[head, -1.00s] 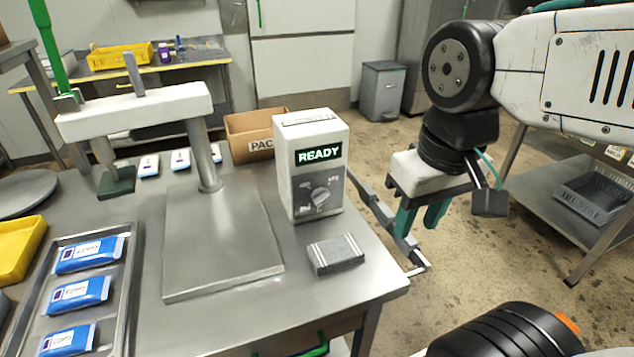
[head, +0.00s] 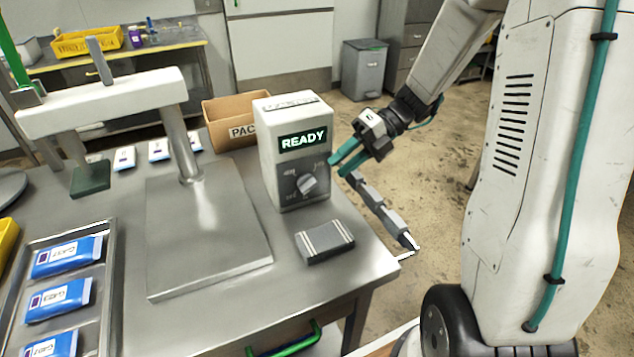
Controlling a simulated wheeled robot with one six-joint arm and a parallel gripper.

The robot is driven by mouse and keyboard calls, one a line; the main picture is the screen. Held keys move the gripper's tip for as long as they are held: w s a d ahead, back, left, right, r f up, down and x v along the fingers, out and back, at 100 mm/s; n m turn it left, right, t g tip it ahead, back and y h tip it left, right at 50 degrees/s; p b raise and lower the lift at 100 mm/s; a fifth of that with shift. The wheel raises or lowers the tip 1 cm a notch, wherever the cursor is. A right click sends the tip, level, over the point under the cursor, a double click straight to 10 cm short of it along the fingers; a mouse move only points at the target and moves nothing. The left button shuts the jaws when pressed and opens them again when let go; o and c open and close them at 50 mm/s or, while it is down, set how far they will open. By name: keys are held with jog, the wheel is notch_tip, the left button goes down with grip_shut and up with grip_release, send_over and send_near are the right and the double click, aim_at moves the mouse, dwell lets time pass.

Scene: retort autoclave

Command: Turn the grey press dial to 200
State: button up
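The grey press dial (head: 306,183) is a round knob with a raised grip on the dark lower front panel of a white control box (head: 263,151). Small markings ring the dial; they are too small to read surely. My gripper (head: 342,166), with teal fingers, is just right of the box, at about the dial's height in the picture. Its fingers are apart, with nothing between them. It does not touch the dial.
A grey striped block (head: 324,241) lies on the table before the box. The press (head: 100,100) with its steel plate (head: 206,245) stands left. A tray (head: 108,262) holds blue packs. A cardboard box (head: 222,108) is behind. A segmented grey rail (head: 381,211) runs along the right table edge.

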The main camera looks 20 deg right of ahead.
aim_at(317, 183)
jog(key=shift+m, duration=0.6)
jog(key=x, duration=0.7)
jog(key=shift+w+a+f, duration=0.2)
jog(key=shift+w+f, duration=0.2)
grip_shut()
